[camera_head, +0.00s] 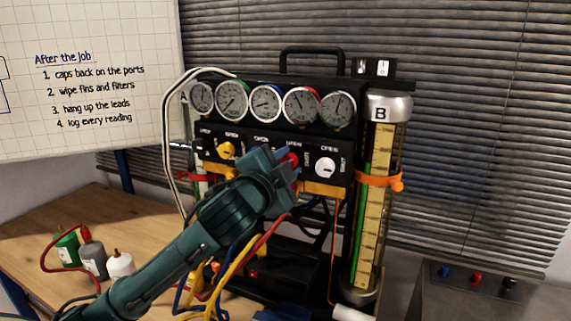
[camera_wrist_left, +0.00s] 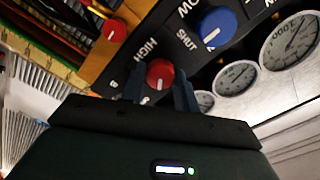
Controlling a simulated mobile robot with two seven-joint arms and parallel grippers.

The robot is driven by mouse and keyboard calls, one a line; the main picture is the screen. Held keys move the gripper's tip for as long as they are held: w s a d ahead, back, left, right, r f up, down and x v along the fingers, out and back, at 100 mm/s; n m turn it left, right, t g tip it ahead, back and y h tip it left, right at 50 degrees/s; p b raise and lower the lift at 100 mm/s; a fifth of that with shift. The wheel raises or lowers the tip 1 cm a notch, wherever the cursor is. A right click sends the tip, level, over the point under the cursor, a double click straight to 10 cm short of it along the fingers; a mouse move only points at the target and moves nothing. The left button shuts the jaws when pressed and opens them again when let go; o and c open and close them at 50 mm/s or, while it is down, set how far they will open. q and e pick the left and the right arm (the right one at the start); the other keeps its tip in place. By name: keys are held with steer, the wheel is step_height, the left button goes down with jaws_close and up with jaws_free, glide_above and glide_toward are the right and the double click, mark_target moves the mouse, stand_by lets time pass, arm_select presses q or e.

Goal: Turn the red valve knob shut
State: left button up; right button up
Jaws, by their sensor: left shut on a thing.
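The red valve knob (camera_head: 292,159) is on the black panel of the gauge rig, partly covered by my left gripper (camera_head: 288,168) in the head view. In the left wrist view the red knob (camera_wrist_left: 160,74) sits between the two fingers of my left gripper (camera_wrist_left: 160,90), with a white mark on its face. The fingers are shut on it from both sides. Lettering reading HIGH and SHUT shows near it. My right gripper is in neither view.
A white knob (camera_head: 326,167) is close on the right and a yellow knob (camera_head: 227,150) on the left. A blue knob (camera_wrist_left: 217,27) neighbours the red one. Several gauges (camera_head: 301,104) sit above. Coloured hoses (camera_head: 231,277) hang below. A glass column (camera_head: 372,220) stands right.

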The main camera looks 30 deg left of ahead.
arm_select(q)
steer(key=shift+m, duration=4.2)
steer(key=o, duration=1)
steer(key=shift+c, duration=0.2)
steer(key=shift+f, duration=0.1)
